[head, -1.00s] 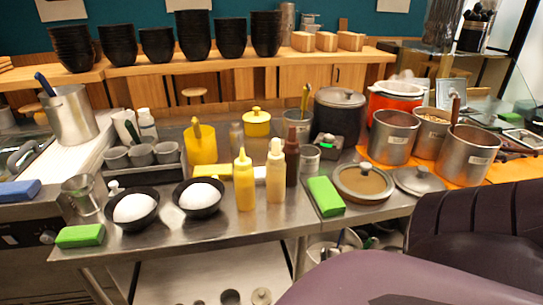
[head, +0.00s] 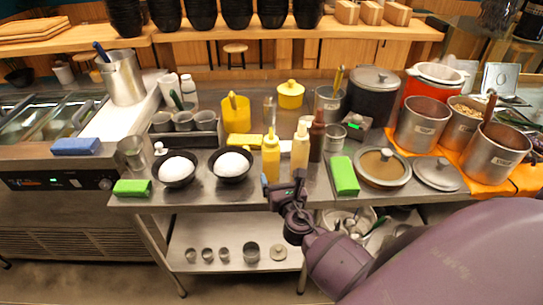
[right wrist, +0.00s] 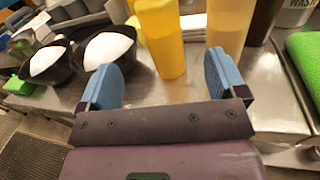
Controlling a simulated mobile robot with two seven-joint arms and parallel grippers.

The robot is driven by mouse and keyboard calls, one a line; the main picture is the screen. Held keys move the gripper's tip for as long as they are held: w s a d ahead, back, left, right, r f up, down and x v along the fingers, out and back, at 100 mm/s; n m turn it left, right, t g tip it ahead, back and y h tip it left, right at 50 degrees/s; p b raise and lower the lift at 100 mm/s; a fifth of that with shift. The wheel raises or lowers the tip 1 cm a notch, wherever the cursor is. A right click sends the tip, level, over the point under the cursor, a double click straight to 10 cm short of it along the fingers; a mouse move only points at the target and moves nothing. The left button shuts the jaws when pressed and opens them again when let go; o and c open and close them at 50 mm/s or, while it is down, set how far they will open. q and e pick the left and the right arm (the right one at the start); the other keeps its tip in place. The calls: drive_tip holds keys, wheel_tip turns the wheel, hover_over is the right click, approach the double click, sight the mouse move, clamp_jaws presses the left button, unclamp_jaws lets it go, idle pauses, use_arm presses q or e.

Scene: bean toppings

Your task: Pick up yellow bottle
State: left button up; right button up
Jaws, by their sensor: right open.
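The yellow bottle (head: 271,158) stands upright near the front edge of the steel table, left of a paler cream bottle (head: 300,147) and a dark brown bottle (head: 317,135). My right gripper (head: 284,184) is at the table's front edge, just in front of the yellow bottle. In the right wrist view, the blue fingertips of the right gripper (right wrist: 163,85) are spread apart, and the yellow bottle (right wrist: 161,40) stands beyond them, between their directions. The cream bottle (right wrist: 228,25) is beyond the right finger. The gripper is empty. My left gripper does not show.
Two black bowls with white contents (head: 176,169) (head: 230,164) stand to the left. A green sponge (head: 344,175) and a lidded pot (head: 384,168) are to the right. A yellow container (head: 236,113) stands behind. A lower shelf (head: 215,235) holds small cups.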

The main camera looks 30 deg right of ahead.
sight(273, 158)
drive_tip(key=shift+n, duration=0.3)
drive_tip(key=x, duration=0.5)
drive_tip(key=shift+w+d+r, duration=0.1)
drive_tip(key=shift+w+r, duration=0.05)
drive_tip(key=shift+w, duration=0.1)
drive_tip(key=shift+r+x, duration=0.2)
drive_tip(key=shift+x, duration=2.55)
drive_tip(key=c, duration=0.8)
